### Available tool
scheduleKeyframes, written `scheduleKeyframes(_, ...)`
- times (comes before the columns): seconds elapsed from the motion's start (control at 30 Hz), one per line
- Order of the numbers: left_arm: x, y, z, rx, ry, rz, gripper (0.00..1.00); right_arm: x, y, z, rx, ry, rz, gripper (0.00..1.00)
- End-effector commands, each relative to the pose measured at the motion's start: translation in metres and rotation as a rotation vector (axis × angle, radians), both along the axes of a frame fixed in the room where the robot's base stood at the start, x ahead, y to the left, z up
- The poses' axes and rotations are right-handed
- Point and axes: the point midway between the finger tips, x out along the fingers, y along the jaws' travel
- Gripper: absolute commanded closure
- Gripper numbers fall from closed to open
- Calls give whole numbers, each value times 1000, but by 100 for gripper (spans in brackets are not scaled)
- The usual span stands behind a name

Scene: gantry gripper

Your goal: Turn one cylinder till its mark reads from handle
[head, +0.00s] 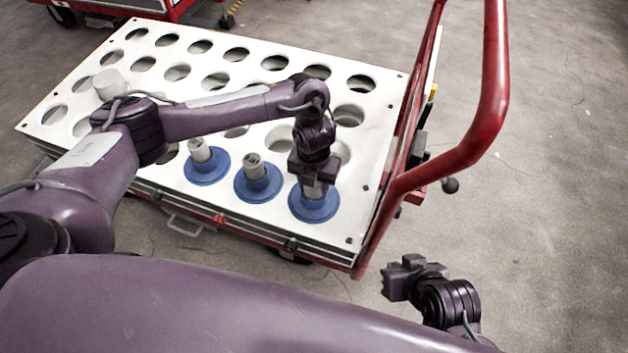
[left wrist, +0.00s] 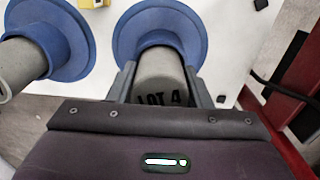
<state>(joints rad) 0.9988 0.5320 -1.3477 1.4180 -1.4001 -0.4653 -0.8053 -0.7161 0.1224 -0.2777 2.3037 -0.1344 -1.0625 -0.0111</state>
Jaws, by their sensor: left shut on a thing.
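Three grey cylinders in blue flanged collars stand along the near edge of the white holed plate (head: 365,185). My left gripper (head: 316,184) points down over the rightmost cylinder (head: 314,193) and is shut on its grey top. In the left wrist view this cylinder (left wrist: 160,75) sits between the two fingers (left wrist: 158,84), with black "LOT 4" lettering on it close to the palm. Its blue collar (left wrist: 160,20) rests on the plate. The middle cylinder (head: 254,167) and left cylinder (head: 201,150) are free. The red cart handle (head: 490,100) rises at the right. My right gripper (head: 392,284) hangs empty beyond the cart's near right corner.
The plate has rows of open round holes. A pale cylinder (head: 109,84) stands at its far left, partly behind my left arm. The red handle post is close to the right of my left gripper. Open concrete floor (head: 560,200) lies to the right.

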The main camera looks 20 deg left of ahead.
Motion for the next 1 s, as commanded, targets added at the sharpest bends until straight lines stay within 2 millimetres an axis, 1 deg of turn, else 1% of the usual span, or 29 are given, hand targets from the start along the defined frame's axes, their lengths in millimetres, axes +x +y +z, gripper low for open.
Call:
scheduleKeyframes(0.1,0,-1,4,-1,-1,45,92,0,0,9,0,0,0,100)
scheduleKeyframes(0.4,0,0,4,-1,0,204,92,0,0,26,0,0,0,100)
scheduleKeyframes(0.6,0,0,1,-1,-1,254,92,0,0,29,0,0,0,100)
scheduleKeyframes(0.87,0,0,1,-1,-1,256,92,0,0,28,0,0,0,100)
scheduleKeyframes(1.0,0,0,3,-2,0,296,92,0,0,35,0,0,0,100)
